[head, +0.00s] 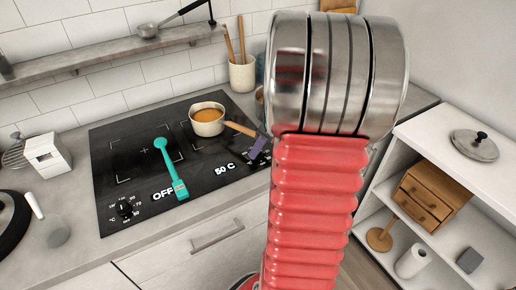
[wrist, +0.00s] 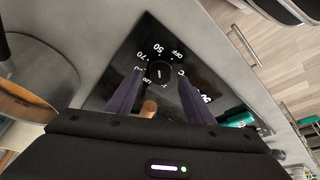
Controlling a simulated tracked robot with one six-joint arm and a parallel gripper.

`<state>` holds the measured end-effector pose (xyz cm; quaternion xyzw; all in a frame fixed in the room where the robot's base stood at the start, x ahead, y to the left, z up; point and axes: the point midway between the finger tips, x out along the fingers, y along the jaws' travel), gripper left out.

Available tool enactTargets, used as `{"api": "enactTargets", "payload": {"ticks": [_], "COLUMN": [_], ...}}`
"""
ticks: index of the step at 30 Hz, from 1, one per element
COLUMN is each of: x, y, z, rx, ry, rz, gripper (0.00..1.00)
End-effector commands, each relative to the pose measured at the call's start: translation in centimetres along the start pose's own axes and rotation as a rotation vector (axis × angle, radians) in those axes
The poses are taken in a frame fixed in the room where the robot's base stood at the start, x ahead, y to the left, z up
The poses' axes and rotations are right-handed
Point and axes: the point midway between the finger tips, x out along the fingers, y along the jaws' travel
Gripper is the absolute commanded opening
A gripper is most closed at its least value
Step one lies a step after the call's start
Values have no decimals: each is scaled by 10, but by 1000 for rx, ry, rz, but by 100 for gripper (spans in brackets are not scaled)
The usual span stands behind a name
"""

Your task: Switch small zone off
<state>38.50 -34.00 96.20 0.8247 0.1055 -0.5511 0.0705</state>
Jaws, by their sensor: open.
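The black hob (head: 105,165) has two dials. The front-left dial (head: 125,208) has a display beside it reading OFF. The right dial (head: 257,157) has a display reading 50 C; in the wrist view this dial (wrist: 160,72) shows a pale pointer line and a ring of white marks including OFF, 50 and 70. My gripper (wrist: 160,78) is open, with its purple fingertips on either side of the dial in that view; contact cannot be told. In the head view my gripper (head: 265,148) is partly hidden by my arm.
A pot of orange soup (head: 207,115) stands on the hob's back right, its wooden handle pointing at my gripper. A teal spatula (head: 172,172) lies across the hob. A utensil crock (head: 242,74) stands behind. White shelves (head: 420,150) are at right.

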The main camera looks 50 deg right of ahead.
Motion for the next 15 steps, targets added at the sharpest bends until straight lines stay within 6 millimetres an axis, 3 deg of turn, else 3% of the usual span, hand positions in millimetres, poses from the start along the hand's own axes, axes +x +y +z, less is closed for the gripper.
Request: {"api": "enactTargets", "payload": {"ticks": [6, 15], "x": [17, 18], "y": [0, 0], "z": [0, 0], "rx": [0, 1], "ry": [0, 0], "rz": [-1, 0], "gripper": [48, 48]}}
